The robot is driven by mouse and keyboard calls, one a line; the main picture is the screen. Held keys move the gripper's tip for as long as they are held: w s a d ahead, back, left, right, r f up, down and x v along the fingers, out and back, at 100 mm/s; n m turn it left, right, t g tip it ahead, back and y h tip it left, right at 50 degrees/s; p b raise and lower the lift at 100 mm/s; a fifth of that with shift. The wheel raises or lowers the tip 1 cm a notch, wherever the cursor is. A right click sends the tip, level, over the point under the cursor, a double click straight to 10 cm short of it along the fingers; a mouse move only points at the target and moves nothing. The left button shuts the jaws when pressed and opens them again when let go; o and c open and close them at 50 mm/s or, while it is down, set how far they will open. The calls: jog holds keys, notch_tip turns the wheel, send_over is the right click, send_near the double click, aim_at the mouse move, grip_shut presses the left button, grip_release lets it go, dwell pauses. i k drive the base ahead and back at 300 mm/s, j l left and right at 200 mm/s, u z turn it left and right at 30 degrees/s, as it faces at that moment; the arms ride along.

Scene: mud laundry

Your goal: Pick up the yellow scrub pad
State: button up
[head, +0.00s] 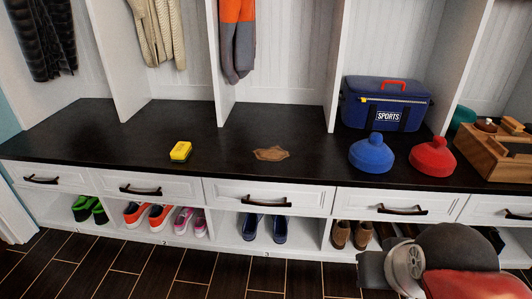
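The yellow scrub pad (181,150) lies on the dark bench top (105,142), left of the middle, close to the front edge. It has a yellow upper part and a darker underside. Nothing touches it. Part of my arm shows at the lower right, well away from the pad. My gripper's fingers cannot be made out in the head view.
A brown flat piece (271,154) lies right of the pad. A blue dome-shaped object (371,155), a red one (433,158), a blue sports bag (386,104) and a wooden box (494,155) stand further right. White dividers rise behind. The bench around the pad is clear.

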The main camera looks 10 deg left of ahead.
aim_at(181, 153)
jog(key=i+j, duration=0.15)
jog(key=j, duration=0.2)
jog(key=i+j, duration=0.15)
jog(key=j, duration=0.25)
jog(key=i+j, duration=0.1)
jog(key=j, duration=0.25)
jog(key=i+j, duration=0.15)
jog(key=j, duration=0.2)
jog(key=i+j, duration=0.15)
jog(key=j, duration=0.2)
jog(key=i+j, duration=0.15)
jog(key=j, duration=0.25)
jog(key=i+j, duration=0.1)
jog(key=j, duration=0.25)
jog(key=i+j, duration=0.15)
jog(key=j, duration=0.2)
